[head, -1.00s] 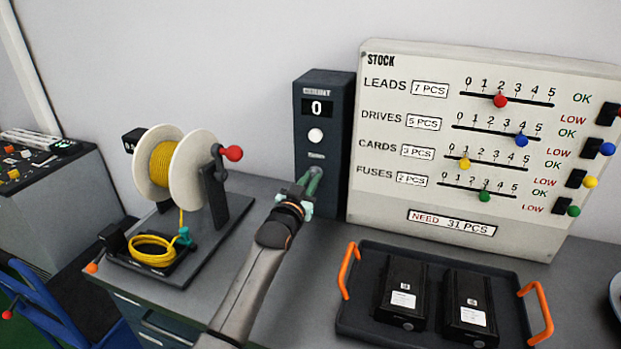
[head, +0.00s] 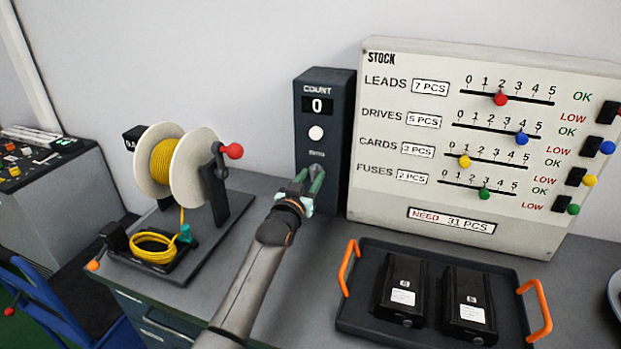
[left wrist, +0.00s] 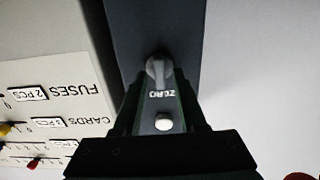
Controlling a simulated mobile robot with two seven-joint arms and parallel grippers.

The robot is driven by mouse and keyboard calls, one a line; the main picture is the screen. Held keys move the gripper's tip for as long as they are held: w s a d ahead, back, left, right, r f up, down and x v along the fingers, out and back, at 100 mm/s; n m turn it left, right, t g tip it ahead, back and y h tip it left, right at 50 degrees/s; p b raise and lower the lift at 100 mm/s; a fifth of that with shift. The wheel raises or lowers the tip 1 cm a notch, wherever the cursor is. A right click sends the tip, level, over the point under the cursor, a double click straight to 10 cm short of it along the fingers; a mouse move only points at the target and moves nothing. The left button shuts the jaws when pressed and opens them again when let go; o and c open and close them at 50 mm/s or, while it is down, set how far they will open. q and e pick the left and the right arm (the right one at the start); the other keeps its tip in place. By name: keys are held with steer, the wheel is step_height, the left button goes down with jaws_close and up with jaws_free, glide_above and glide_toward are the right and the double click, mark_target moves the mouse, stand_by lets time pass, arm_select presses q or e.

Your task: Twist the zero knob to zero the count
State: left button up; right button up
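The dark count box (head: 343,120) stands at the back of the bench, with its display (head: 317,106) reading 0 and a round white button (head: 316,133) below. The grey zero knob (head: 315,172) is low on its front, partly hidden by my left gripper (head: 307,181). In the left wrist view the knob (left wrist: 158,68) shows just past the fingertips, with the ZERO label and white button visible between the fingers. My left gripper is open, its fingers either side of the line to the knob, apparently not clamped on it. My right gripper is out of view.
A stock board (head: 390,210) stands close to the right of the box. A black tray (head: 365,325) with orange handles holds two black units in front. A yellow cable reel (head: 190,165) stands to the left. The bench between reel and tray is clear except for my arm.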

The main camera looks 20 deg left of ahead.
arm_select(q)
steer(key=shift+o, duration=0.2)
steer(key=shift+s, duration=0.1)
steer(key=s, duration=1.2)
steer(key=shift+s+a, duration=0.2)
